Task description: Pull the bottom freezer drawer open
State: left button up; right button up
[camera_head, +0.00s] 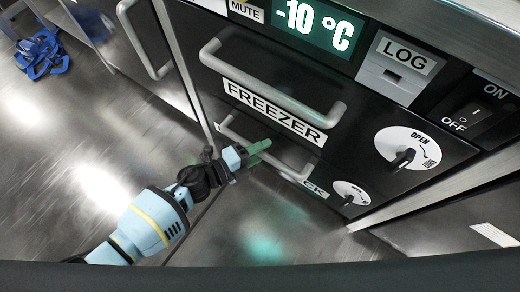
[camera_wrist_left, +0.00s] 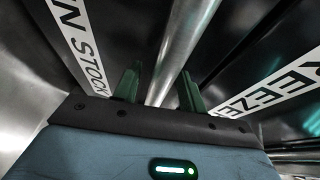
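The freezer has two drawer fronts with grey bar handles. The bottom drawer's handle (camera_head: 294,172) is below the white FREEZER label (camera_head: 272,109), and no opening shows around that drawer. My left gripper (camera_head: 258,153) is at the left-middle part of this handle, its green fingers pointing right. In the left wrist view, the handle bar (camera_wrist_left: 184,62) passes between the two fingers of the left gripper (camera_wrist_left: 160,88). The fingers are apart with a small gap beside the bar, and I see no clear grip. My right gripper is not in view.
The upper drawer's handle (camera_head: 262,88) is just above. A large round dial (camera_head: 420,142) and a smaller dial (camera_head: 354,190) with black knobs are at the right. The metal floor (camera_head: 60,185) in front is clear, with a blue object (camera_head: 42,53) far left.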

pick_arm(q)
grip_shut()
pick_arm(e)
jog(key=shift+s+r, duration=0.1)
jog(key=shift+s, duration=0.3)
pick_arm(q)
jog(key=shift+s+a, duration=0.1)
